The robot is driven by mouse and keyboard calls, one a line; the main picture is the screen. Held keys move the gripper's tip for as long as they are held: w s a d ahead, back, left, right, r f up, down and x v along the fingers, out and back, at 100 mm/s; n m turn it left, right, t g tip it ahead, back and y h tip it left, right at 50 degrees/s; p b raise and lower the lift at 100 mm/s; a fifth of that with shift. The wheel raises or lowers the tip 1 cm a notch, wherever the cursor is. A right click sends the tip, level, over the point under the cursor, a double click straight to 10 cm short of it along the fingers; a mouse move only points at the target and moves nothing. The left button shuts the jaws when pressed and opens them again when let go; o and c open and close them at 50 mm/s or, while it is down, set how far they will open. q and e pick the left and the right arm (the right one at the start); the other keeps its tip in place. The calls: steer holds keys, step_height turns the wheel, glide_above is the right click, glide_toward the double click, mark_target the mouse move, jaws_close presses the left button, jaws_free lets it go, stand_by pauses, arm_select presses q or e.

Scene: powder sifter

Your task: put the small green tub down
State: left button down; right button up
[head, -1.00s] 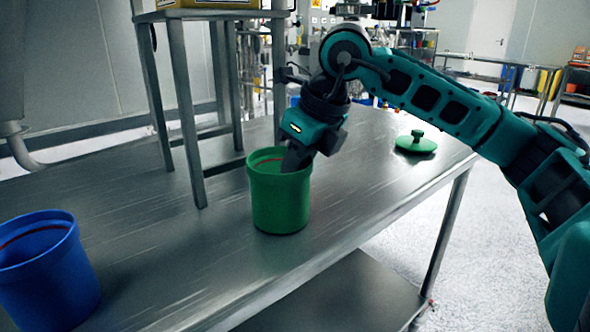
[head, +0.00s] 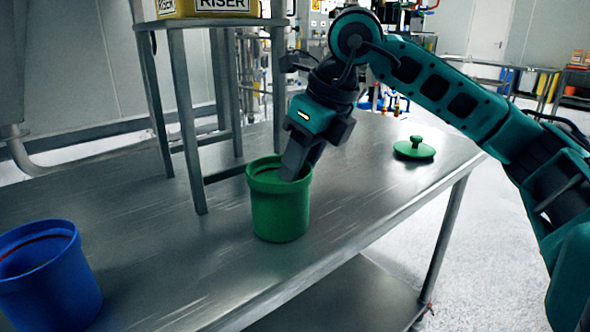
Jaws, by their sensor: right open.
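The small green tub (head: 279,212) stands upright on the steel table, near its front edge. It has no lid on, and its inside is mostly hidden by the gripper. My right gripper (head: 293,174) comes down from above at the tub's right rim, and its fingers are at the rim. The fingertips are partly hidden by the tub, and I cannot tell whether they touch its wall. The jaws are open. My left gripper is not in view.
A green lid with a knob (head: 414,148) lies on the table at the right. A blue tub (head: 50,280) stands at the front left. A metal stand (head: 187,125) bearing a yellow box marked RISER (head: 181,8) stands behind the green tub. The steel table (head: 145,235) is bare between the tubs.

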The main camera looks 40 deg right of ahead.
steer(key=p+v, duration=0.2)
steer(key=v, duration=0.6)
steer(key=shift+r, duration=0.4)
steer(key=shift+s+d, duration=0.1)
steer(key=shift+s, duration=0.05)
